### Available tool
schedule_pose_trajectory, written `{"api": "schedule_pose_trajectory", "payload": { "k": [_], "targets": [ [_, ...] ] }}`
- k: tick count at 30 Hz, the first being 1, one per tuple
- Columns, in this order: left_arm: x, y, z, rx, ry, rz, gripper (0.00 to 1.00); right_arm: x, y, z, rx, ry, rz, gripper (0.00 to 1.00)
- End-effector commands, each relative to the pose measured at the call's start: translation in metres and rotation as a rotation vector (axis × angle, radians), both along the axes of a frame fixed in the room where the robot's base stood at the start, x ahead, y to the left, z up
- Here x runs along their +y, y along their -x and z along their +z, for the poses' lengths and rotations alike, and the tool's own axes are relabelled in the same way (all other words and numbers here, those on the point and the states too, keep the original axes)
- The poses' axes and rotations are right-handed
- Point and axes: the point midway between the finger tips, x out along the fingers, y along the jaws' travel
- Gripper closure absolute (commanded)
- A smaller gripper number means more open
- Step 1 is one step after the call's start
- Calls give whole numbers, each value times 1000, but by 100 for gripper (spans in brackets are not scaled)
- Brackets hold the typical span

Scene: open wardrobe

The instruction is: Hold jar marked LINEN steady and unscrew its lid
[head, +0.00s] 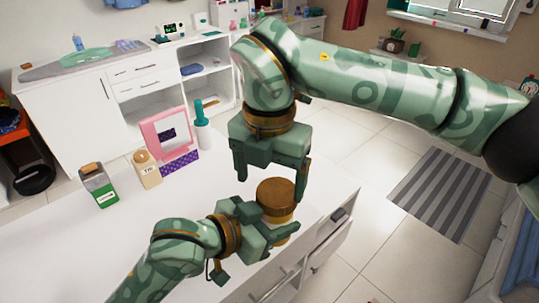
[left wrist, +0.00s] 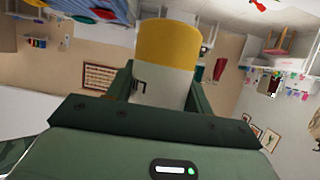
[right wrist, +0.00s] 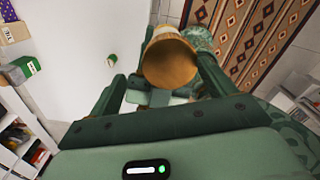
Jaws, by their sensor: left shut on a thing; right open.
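The jar has a brown-gold lid (head: 276,194) and a pale body (left wrist: 160,88); only part of a dark mark shows, so I cannot read LINEN. My left gripper (head: 268,224) is shut on the jar body, below the lid, and holds it upright near the counter's right edge. My right gripper (head: 270,188) points down from above, open, with a finger on either side of the lid. In the right wrist view the round lid top (right wrist: 170,64) lies between the spread fingers. The lid sits on the jar. Whether the right fingers touch it I cannot tell.
An open drawer (head: 330,240) sticks out at the counter's right.

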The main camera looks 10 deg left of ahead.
Motion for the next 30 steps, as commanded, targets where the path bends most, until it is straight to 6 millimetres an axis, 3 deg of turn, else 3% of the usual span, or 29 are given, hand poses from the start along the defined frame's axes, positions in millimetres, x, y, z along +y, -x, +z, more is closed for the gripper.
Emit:
{"api": "schedule_pose_trajectory", "payload": {
  "k": [6,13,14,18,20,23,30],
  "targets": [
    [-1,0,8,-13,18,-1,100,0,0,-19,3,2,2,17],
    [-2,-1,10,-15,24,-1,100,0,1,-22,3,3,5,17],
    [-2,-1,10,-14,25,-1,100,0,1,-22,3,3,5,21],
    [-3,-1,10,-14,25,-2,100,1,1,-22,3,2,8,60],
    [-3,0,10,-13,26,-4,100,1,1,-22,2,2,8,75],
    [-4,0,9,-13,26,-7,100,1,1,-22,1,2,8,80],
    [-4,1,9,-13,25,-9,100,1,0,-22,-1,2,7,82]
  ]
}}
